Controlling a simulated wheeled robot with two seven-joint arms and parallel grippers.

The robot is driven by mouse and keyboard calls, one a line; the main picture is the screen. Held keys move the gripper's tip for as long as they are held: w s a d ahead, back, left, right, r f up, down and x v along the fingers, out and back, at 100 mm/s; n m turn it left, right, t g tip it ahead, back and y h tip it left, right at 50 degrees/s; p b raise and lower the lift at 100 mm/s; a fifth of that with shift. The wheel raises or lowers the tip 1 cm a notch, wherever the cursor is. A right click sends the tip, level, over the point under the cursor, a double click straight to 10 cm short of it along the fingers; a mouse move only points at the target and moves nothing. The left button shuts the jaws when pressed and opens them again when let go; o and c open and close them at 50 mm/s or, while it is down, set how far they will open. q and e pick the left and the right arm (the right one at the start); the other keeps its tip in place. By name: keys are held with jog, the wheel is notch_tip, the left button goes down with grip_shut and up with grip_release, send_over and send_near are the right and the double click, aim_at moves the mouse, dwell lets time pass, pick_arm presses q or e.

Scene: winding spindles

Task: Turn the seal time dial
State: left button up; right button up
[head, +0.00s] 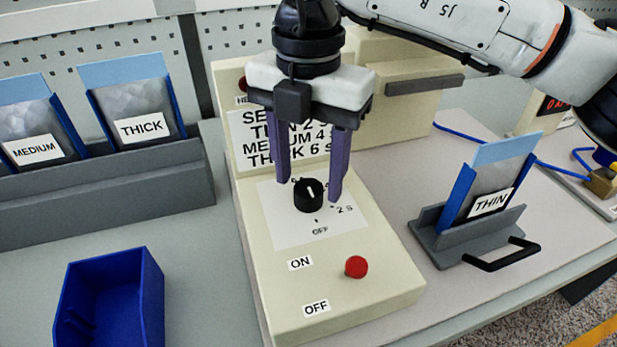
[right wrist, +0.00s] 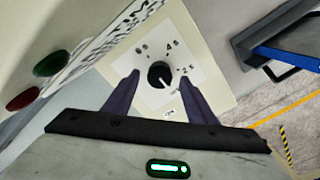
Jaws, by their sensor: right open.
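The seal time dial (head: 308,195) is a black knob with a white mark, on a white scale plate of the cream machine. It also shows in the right wrist view (right wrist: 160,74), with 6 s, 4 s, 2 s and OFF around it. I cannot tell which label the mark points at. My right gripper (head: 310,190) points down with its purple fingers open, one on each side of the dial. In the right wrist view, gaps show between the fingers (right wrist: 159,80) and the dial. My left gripper is not in view.
A red button (head: 356,267) sits by ON and OFF labels. A pouch marked THIN (head: 490,203) stands in a grey holder on the right. MEDIUM (head: 36,150) and THICK (head: 142,127) pouches stand in a grey rack. An empty blue bin (head: 110,297) is front left.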

jog(key=shift+f, duration=0.9)
jog(key=c, duration=1)
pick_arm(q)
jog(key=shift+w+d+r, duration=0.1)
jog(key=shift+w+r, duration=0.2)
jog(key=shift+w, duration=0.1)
pick_arm(e)
jog(key=shift+c, duration=0.2)
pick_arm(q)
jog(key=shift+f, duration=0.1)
